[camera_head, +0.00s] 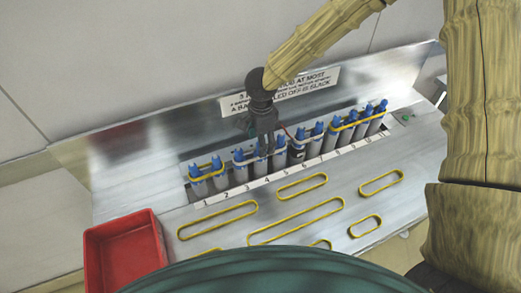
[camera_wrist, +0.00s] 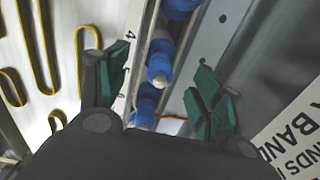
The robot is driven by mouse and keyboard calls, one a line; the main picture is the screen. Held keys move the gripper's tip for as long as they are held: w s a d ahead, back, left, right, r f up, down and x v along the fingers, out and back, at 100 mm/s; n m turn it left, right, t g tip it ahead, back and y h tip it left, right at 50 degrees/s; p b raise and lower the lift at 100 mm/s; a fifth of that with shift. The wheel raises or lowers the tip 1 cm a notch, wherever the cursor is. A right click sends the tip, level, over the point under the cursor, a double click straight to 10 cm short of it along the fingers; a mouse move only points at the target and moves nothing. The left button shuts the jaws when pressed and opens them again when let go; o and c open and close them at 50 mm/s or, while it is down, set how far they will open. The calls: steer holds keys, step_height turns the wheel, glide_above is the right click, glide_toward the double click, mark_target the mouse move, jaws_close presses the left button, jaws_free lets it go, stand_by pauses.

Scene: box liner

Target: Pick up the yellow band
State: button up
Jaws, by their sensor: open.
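Several yellow bands lie flat on the metal bench: a long one (camera_head: 250,238), one at the left (camera_head: 180,235), one at centre (camera_head: 302,178), one at the right (camera_head: 381,194) and a small one (camera_head: 352,232). Which one the task means, I cannot tell. Other yellow bands loop around blue-topped cylinders at the row's left end (camera_head: 207,178) and right end (camera_head: 357,122). My gripper (camera_head: 265,148) is over the middle of the row. In the wrist view its green fingertips (camera_wrist: 160,72) are apart, with blue cylinder tops between and below them. Loose bands (camera_wrist: 47,60) show at left there.
The cylinder rack has a numbered white strip (camera_head: 253,184) along its front. A printed sign (camera_head: 307,84) is on the metal back panel behind my gripper. A red bin (camera_head: 125,250) stands at the lower left. A thin red line (camera_wrist: 172,118) shows near the cylinders.

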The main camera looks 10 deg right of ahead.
steer(key=shift+d+f+p, duration=0.1)
steer(key=shift+f+p, duration=0.25)
steer(key=shift+f, duration=1.35)
steer(key=shift+c, duration=0.2)
steer(key=c, duration=1)
steer(key=shift+o, duration=0.2)
steer(key=shift+r, duration=0.1)
